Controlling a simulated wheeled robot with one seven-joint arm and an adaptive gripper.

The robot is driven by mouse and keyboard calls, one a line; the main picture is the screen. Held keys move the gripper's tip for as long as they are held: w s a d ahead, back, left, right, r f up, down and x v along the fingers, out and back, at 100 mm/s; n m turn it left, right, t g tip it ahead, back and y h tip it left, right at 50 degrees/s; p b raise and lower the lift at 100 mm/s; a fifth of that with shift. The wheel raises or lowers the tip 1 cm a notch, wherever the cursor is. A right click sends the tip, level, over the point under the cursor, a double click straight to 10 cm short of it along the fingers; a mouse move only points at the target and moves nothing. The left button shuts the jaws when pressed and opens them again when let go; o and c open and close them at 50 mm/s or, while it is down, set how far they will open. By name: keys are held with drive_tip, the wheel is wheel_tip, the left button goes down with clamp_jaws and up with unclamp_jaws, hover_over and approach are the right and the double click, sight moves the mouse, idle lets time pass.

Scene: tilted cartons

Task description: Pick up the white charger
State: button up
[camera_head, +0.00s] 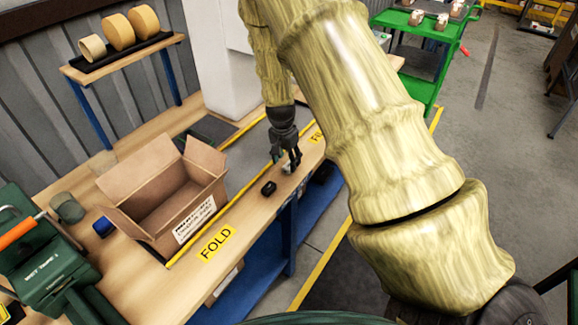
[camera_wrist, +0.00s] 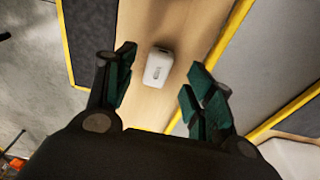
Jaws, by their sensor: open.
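The white charger (camera_wrist: 158,66) is a small rounded white block lying on the wooden bench top (camera_wrist: 145,100). In the wrist view it lies just beyond the fingertips and between their lines. My gripper (camera_wrist: 157,78) is open and empty, with its green-padded fingers spread to either side. In the head view my gripper (camera_head: 287,163) points down over the bench near its front edge. The charger (camera_head: 287,168) shows there only as a pale bit by the fingertips, mostly hidden.
A small black object (camera_head: 268,188) lies on the bench near my gripper. An open cardboard carton (camera_head: 150,190) stands to the left, with a blue item (camera_head: 103,227) beside it. A green machine (camera_head: 50,270) is at lower left. A white column (camera_head: 222,70) rises behind.

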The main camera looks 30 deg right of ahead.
drive_tip(key=shift+w+d+f+p, duration=0.15)
drive_tip(key=shift+d+f+p, duration=0.15)
drive_tip(key=shift+f, duration=0.3)
drive_tip(key=shift+w+d+f+p, duration=0.1)
drive_tip(key=shift+d+f+p, duration=0.1)
drive_tip(key=shift+d+f, duration=0.3)
drive_tip(key=shift+a+f, duration=0.1)
drive_tip(key=shift+f, duration=0.55)
drive_tip(key=c, duration=1.1)
